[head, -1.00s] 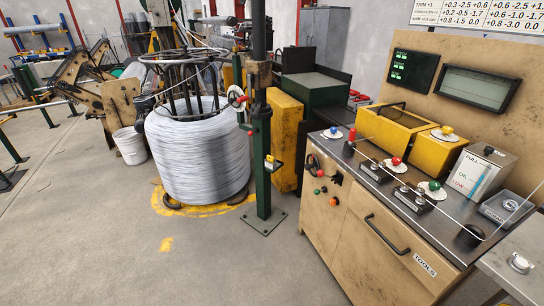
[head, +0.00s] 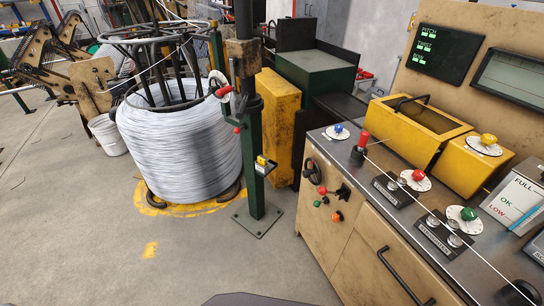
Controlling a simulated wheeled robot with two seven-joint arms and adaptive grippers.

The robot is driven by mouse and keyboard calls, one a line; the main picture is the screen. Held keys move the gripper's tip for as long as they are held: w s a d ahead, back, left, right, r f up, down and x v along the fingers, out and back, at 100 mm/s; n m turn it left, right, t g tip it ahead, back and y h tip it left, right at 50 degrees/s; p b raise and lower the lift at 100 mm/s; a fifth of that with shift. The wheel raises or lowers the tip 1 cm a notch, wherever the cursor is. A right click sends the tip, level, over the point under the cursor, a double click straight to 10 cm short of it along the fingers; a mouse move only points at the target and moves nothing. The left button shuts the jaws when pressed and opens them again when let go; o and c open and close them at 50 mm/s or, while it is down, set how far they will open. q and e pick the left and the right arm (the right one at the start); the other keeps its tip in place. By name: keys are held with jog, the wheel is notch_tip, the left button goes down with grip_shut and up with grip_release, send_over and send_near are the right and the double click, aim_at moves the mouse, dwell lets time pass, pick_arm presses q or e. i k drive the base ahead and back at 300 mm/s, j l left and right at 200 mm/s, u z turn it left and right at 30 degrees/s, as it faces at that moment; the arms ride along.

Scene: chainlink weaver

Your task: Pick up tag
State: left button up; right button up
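I cannot make out for certain which thing is the tag. A small yellow and white piece (head: 265,164) sits on the side of the green post (head: 255,190), at about mid height. It is too small to tell whether it is a tag. The post stands on a bolted base plate in front of the wire coil (head: 178,150). Neither of my grippers shows in the head view.
The workbench (head: 345,225) with knobs, dials and yellow boxes (head: 415,125) fills the right. A wire runs over its top. A white bucket (head: 107,134) stands left of the coil. The floor (head: 80,240) at the front left is clear.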

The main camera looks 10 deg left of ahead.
aim_at(261, 161)
jog(key=i+j+z, duration=0.25)
jog(key=i, duration=0.25)
jog(key=i+j+z, duration=0.1)
jog(key=i+z, duration=0.15)
jog(key=i, duration=0.25)
